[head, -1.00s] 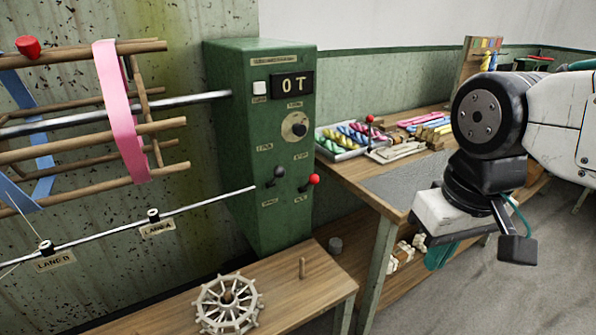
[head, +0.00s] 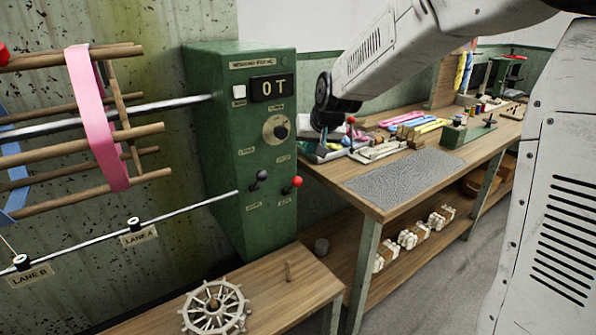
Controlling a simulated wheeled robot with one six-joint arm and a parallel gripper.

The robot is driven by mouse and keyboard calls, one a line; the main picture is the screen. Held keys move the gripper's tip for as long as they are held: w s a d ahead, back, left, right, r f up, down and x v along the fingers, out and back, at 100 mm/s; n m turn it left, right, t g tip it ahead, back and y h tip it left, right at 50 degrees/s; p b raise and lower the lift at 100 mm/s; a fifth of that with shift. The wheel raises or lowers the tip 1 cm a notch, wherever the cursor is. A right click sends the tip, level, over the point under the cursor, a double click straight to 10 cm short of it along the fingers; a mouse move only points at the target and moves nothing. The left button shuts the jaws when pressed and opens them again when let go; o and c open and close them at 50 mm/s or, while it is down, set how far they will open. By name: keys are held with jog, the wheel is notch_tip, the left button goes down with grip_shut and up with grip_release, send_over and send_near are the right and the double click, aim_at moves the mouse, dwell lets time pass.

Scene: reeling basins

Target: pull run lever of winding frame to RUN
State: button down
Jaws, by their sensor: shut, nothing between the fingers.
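The winding frame's green control box (head: 222,150) stands left of centre in the head view, with its reel (head: 85,150) to the left. Two levers come out of its front: one with a dark knob (head: 262,174) and one with a red knob (head: 298,181). Their small labels are too blurred to read, so I cannot tell which is marked RUN. My gripper (head: 320,148) hangs at the end of my arm, right of the box and above the levers, apart from both. It is shut and empty, small and dark against the bench items.
A workbench (head: 375,207) with coloured skeins (head: 405,119) and a grey mat (head: 405,180) stands to the right. A low wooden table (head: 265,290) with a spoked wheel (head: 215,306) is in front. The floor (head: 430,290) right of the workbench legs looks clear.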

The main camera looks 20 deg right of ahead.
jog(key=shift+t, duration=0.4)
jog(key=w, duration=0.1)
jog(key=w+f, duration=0.1)
jog(key=w, duration=0.1)
jog(key=w+f, duration=0.1)
jog(key=shift+w, duration=0.35)
send_over(292, 187)
jog(key=w+d, duration=0.2)
jog(key=w, duration=0.1)
jog(key=f, duration=0.7)
jog(key=shift+d+f, duration=0.2)
jog(key=shift+f, duration=0.1)
jog(key=shift+s+a+f, duration=0.1)
jog(key=shift+s+f, duration=0.15)
jog(key=shift+s, duration=0.35)
jog(key=shift+s+a+f, duration=0.1)
jog(key=shift+s+f, duration=0.15)
jog(key=shift+s, duration=0.35)
jog(key=shift+s+a+f, duration=0.1)
jog(key=shift+s+f, duration=0.15)
jog(key=shift+s, duration=0.35)
jog(key=shift+a, duration=0.1)
